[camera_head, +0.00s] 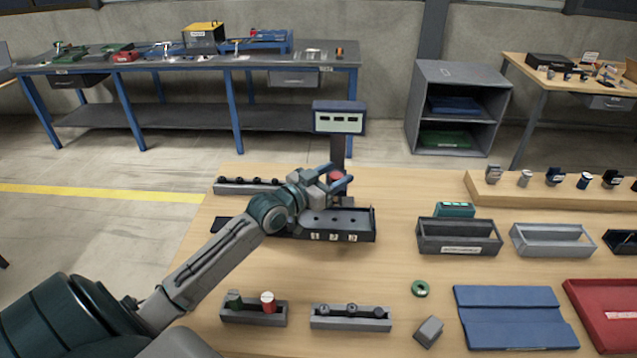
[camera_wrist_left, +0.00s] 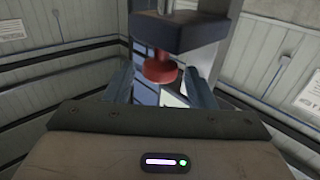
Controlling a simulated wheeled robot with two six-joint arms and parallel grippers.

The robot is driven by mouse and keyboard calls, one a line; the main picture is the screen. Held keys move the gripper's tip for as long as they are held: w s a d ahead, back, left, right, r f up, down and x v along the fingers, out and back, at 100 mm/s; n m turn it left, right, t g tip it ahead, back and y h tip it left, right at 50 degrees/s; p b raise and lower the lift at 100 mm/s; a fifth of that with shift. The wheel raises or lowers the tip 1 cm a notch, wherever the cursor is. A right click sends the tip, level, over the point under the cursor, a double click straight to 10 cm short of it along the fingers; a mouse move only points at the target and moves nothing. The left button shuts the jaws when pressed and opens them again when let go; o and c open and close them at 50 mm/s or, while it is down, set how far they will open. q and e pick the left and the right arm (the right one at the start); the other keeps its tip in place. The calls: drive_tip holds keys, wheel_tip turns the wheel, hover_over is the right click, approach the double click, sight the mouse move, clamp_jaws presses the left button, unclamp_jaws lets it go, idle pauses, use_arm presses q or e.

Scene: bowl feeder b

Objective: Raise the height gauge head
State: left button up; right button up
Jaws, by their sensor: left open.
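The height gauge stands at the back left of the table, with a dark column (camera_head: 338,150), a display box (camera_head: 339,118) on top and a dark base (camera_head: 358,226) marked 1, 2, 3. In the left wrist view the gauge head is a dark block (camera_wrist_left: 176,32) with a round red knob (camera_wrist_left: 160,68) under it. My left gripper (camera_head: 339,179) is open around the level of the red knob. In the left wrist view its fingers (camera_wrist_left: 160,84) stand on either side of the knob, with gaps visible. My right gripper is out of view.
Behind the gauge base lies a grey rack (camera_head: 235,187) with dark pieces. Nearer the front are two small grey trays (camera_head: 253,317) (camera_head: 350,322), a green ring (camera_head: 420,288) and a blue mat (camera_head: 513,316). Bins (camera_head: 458,248) stand at right. The table middle is mostly clear.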

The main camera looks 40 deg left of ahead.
use_arm(q)
drive_tip(key=p+v, duration=0.9)
drive_tip(key=shift+s, duration=0.4)
drive_tip(key=shift+a, duration=0.15)
idle(0.3)
